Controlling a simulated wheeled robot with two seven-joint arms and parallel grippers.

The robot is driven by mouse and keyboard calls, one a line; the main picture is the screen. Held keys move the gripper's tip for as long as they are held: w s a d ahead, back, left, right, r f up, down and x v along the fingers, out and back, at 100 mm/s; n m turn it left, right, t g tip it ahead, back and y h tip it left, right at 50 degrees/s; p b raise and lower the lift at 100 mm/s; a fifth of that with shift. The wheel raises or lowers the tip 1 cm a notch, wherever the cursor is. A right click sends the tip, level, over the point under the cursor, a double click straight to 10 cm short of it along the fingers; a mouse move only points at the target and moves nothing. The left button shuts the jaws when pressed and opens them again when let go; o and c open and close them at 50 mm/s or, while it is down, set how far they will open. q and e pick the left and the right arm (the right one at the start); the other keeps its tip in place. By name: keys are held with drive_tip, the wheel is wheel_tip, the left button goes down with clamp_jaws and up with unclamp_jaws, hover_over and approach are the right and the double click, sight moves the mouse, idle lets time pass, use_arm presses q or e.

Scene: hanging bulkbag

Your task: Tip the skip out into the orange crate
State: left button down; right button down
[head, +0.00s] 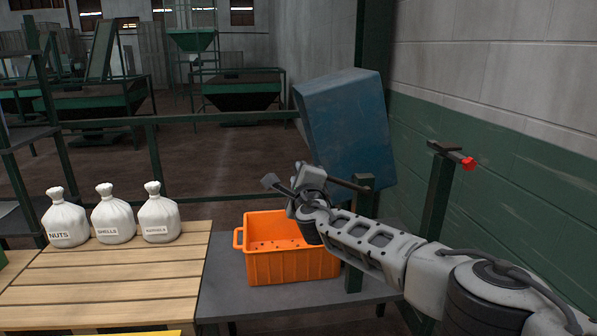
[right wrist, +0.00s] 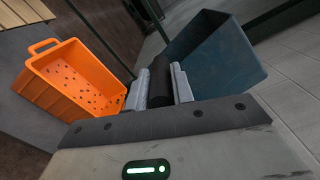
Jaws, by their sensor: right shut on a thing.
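The blue skip (head: 345,125) is tilted on its stand, behind and right of the orange crate. It also shows in the right wrist view (right wrist: 222,58). The orange crate (head: 292,268) stands upright on a grey table. In the right wrist view (right wrist: 40,92) small dark spots show on its floor; I cannot tell if they are holes or loose pieces. My right gripper (head: 308,188) is shut on a dark handle bar (right wrist: 160,82) beside the skip, above the crate's back right. The arm hides part of the crate's right side. My left gripper is not in view.
Three white tied sacks (head: 113,216) stand on a slatted wooden table (head: 120,270) at the left. A dark post with a red-tipped arm (head: 440,185) stands at the right, near the wall. A green rail (head: 220,117) runs behind the tables.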

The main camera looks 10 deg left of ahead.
drive_tip(key=shift+w+d+f, duration=0.1)
drive_tip(key=shift+d+f, duration=0.25)
drive_tip(key=shift+f, duration=0.15)
drive_tip(key=c, duration=1.4)
unclamp_jaws()
drive_tip(key=shift+c, duration=0.2)
drive_tip(key=shift+o, duration=1.2)
drive_tip(key=shift+w, duration=0.1)
drive_tip(key=shift+a+r, duration=0.15)
drive_tip(key=shift+s+r+p, duration=0.1)
drive_tip(key=shift+s+p, duration=0.5)
drive_tip(key=shift+p, duration=0.15)
use_arm(q)
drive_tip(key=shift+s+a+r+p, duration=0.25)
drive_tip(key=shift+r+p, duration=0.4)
drive_tip(key=shift+p, duration=0.3)
use_arm(e)
drive_tip(key=v, duration=1.5)
